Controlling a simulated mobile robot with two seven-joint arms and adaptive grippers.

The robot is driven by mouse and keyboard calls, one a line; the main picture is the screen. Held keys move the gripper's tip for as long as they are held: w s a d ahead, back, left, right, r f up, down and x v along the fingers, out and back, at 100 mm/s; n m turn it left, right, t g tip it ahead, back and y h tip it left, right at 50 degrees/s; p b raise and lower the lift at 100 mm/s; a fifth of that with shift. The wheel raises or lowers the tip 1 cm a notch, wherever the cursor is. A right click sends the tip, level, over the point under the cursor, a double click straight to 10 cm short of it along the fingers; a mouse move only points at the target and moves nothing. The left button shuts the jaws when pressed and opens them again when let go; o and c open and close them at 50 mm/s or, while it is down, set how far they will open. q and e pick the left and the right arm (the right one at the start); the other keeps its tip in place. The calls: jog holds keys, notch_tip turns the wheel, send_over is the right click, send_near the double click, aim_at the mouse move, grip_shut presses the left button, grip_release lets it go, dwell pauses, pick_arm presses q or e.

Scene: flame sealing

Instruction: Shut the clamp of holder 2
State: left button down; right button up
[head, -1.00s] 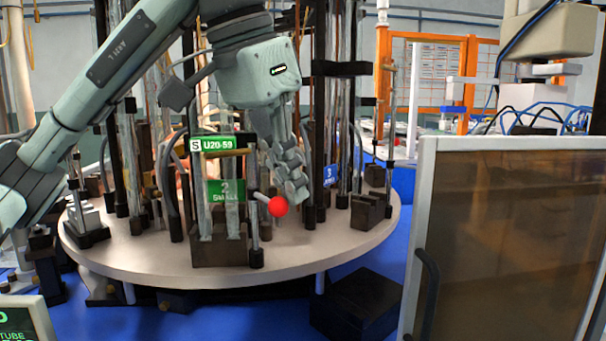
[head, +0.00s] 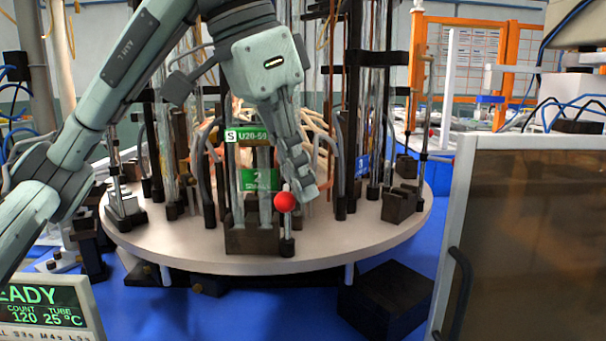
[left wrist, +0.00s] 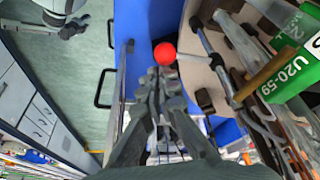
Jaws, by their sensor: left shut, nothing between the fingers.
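Holder 2 is a dark block (head: 252,241) with glass tubes, a green "2" label (head: 258,180) and a "U20-59" sign (head: 246,134), at the front of the round table. Its clamp lever ends in a red ball (head: 285,201), in front of the slim post (head: 288,225). My left gripper (head: 304,190) is shut and empty, its fingertips just right of and above the ball. In the left wrist view the ball (left wrist: 164,54) lies just beyond the fingertips (left wrist: 158,78); contact is unclear. A grey part at that view's top left looks like my right gripper (left wrist: 72,26); its fingers are unclear.
The round table (head: 350,240) carries several other tube holders and posts close behind. A cabinet with a brown door (head: 530,240) stands at the right. A display (head: 45,310) is at the lower left. A black box (head: 390,298) lies in front of the table.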

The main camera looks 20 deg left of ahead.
pick_arm(q)
jog(key=shift+a, duration=0.1)
pick_arm(e)
jog(key=shift+s, duration=0.15)
pick_arm(q)
jog(key=v, duration=1.2)
pick_arm(e)
jog(key=shift+a, duration=0.15)
jog(key=shift+s, duration=0.15)
